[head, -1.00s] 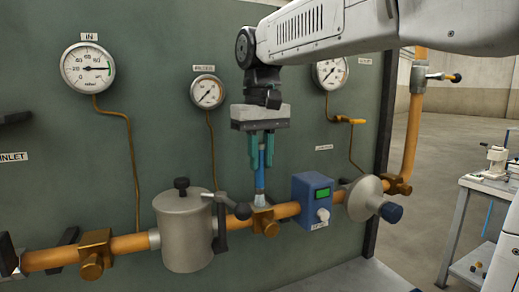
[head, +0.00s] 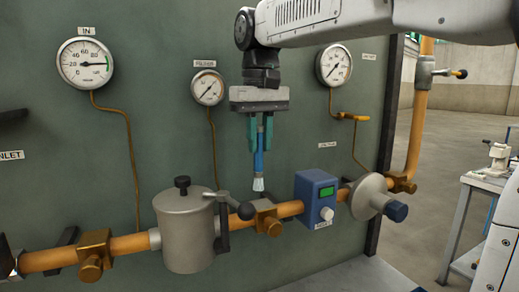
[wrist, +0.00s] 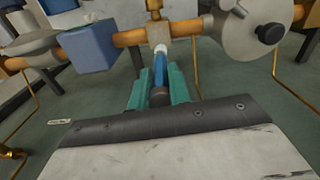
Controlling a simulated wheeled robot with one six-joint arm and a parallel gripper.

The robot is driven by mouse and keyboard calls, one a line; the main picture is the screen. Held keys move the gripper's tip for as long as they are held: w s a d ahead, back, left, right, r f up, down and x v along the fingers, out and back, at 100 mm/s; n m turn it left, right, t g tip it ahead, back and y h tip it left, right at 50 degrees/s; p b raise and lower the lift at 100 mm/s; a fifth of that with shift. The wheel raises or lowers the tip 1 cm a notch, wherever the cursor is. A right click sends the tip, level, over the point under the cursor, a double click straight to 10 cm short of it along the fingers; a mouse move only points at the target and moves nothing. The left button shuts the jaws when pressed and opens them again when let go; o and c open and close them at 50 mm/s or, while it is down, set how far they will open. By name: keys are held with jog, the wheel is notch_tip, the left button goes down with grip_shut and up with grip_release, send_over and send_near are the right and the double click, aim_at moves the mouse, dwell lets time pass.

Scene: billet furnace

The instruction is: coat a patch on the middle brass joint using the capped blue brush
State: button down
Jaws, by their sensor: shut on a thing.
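The middle brass joint (head: 266,219) sits on the orange pipe between the grey canister and the blue box. My gripper (head: 260,146) points down above it, with teal fingers shut on the blue brush (head: 259,163). The brush hangs nearly upright, its pale flared end down. In the head view that end is a little above the joint, with a small gap. The wrist view shows the brush (wrist: 160,64) between the fingers, its pale end near the pipe. I cannot tell whether the joint bears any coating.
A grey canister (head: 184,238) with a side handle stands close left of the joint. A blue box (head: 315,198) and round grey fitting (head: 369,196) are to the right. Gauges (head: 86,63) hang on the green panel behind. Another brass joint (head: 94,254) is far left.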

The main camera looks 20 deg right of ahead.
jog(key=shift+w+r, duration=0.1)
jog(key=shift+r, duration=2.6)
jog(key=shift+f, duration=0.15)
